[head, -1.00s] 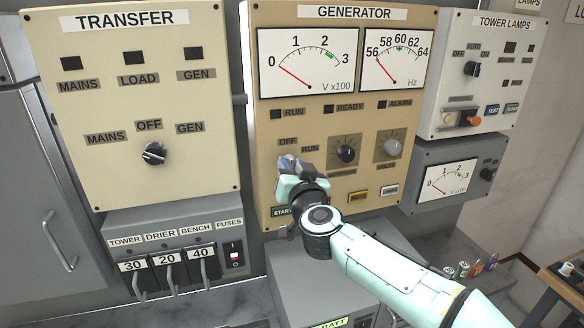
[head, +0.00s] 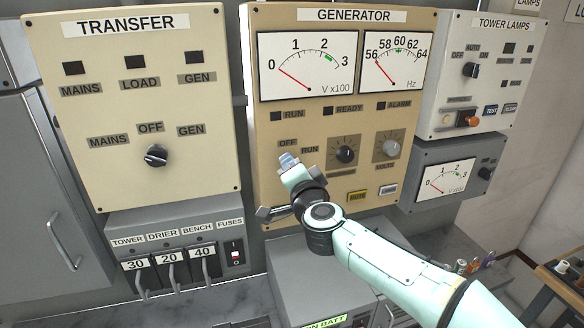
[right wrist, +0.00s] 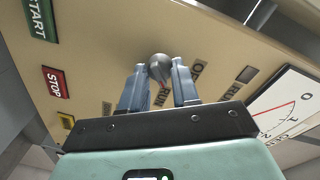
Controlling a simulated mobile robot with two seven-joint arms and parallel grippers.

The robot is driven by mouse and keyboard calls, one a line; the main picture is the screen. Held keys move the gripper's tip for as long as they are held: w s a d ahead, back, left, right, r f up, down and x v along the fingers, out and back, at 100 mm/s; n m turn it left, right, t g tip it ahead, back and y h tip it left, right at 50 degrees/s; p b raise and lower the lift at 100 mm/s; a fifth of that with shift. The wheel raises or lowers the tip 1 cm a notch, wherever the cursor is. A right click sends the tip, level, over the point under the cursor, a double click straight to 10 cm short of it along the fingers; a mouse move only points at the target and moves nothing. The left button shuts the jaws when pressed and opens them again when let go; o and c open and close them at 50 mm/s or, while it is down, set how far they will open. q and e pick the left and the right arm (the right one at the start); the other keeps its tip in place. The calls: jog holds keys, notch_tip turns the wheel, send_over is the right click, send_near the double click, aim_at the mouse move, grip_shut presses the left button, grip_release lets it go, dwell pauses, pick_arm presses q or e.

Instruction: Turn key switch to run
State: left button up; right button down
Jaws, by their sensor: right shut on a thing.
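The generator panel (head: 262,120) is beige, with OFF and RUN labels above the key switch. The key switch shows in the right wrist view as a dark grey rounded knob (right wrist: 160,67) between the two blue-grey fingers of my right gripper (right wrist: 159,82). In the head view my right gripper (head: 288,163) is at the panel, just below the OFF label (head: 288,143) and left of the RUN label (head: 310,149). It is shut on the switch and hides it there. Which label the switch points to cannot be told. My left gripper is not in view.
Two meters, V x100 (head: 307,66) and Hz (head: 394,62), have needles at their low ends. Two knobs (head: 345,154) sit right of the gripper. The START (right wrist: 40,18) and STOP (right wrist: 56,88) buttons are near it in the wrist view. The transfer panel (head: 110,185) stands left.

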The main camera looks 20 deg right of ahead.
jog(key=shift+m, duration=1.1)
jog(key=c, duration=0.8)
grip_release()
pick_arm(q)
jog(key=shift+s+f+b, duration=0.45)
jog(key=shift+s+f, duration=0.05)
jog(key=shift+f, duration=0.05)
pick_arm(e)
jog(key=s, duration=1.3)
jog(key=shift+s+r, duration=0.2)
jog(key=shift+r, duration=0.2)
